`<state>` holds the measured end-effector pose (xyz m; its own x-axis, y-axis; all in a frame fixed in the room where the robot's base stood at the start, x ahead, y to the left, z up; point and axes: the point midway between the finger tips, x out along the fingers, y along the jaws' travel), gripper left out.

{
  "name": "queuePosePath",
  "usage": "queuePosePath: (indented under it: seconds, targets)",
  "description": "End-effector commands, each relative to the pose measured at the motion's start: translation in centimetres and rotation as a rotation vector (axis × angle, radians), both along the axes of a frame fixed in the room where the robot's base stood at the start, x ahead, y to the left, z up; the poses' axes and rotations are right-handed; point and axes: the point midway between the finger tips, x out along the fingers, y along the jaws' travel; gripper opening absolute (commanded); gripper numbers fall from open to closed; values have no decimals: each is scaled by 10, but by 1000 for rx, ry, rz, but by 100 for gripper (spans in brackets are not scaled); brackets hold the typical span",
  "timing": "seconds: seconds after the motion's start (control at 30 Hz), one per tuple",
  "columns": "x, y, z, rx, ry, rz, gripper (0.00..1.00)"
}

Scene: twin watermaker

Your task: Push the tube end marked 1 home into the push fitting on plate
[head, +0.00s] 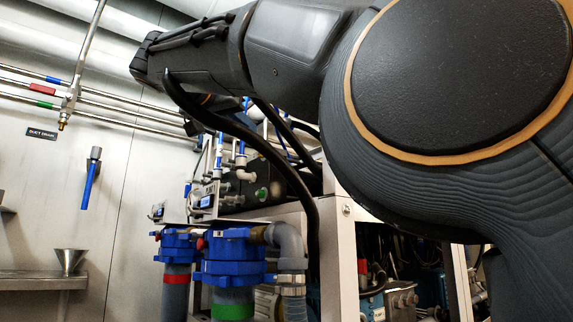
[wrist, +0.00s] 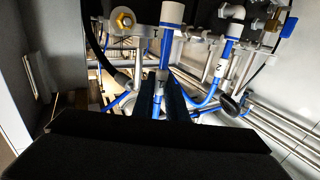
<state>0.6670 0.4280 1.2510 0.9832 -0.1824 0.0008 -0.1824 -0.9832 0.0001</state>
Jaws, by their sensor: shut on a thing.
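In the wrist view my gripper (wrist: 163,82) is shut on a blue tube whose white sleeve (wrist: 162,75), marked 1, shows between the fingers. Straight above the fingers stands a white fitting with a blue band (wrist: 166,42), next to a mark that looks like 1. The tube end lies in line with this fitting, close to it. I cannot tell whether they touch or how deep the end sits. A second white sleeve marked 2 (wrist: 220,68) is on a blue tube to the right. In the head view my arm hides the gripper and most of the fittings.
A brass fitting on a round white part (wrist: 123,20) is at the upper left of the wrist view. Steel pipes (wrist: 275,122) run at the right. In the head view, blue filter housings (head: 232,255) and a metal frame (head: 345,240) stand below my arm.

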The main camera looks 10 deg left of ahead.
Motion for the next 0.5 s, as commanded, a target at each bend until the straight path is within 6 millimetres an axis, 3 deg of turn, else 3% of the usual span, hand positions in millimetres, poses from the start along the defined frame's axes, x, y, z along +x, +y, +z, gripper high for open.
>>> queuePosePath:
  seconds: [0.5]
  targets:
    - [0,0,-12,0,0,0,0]
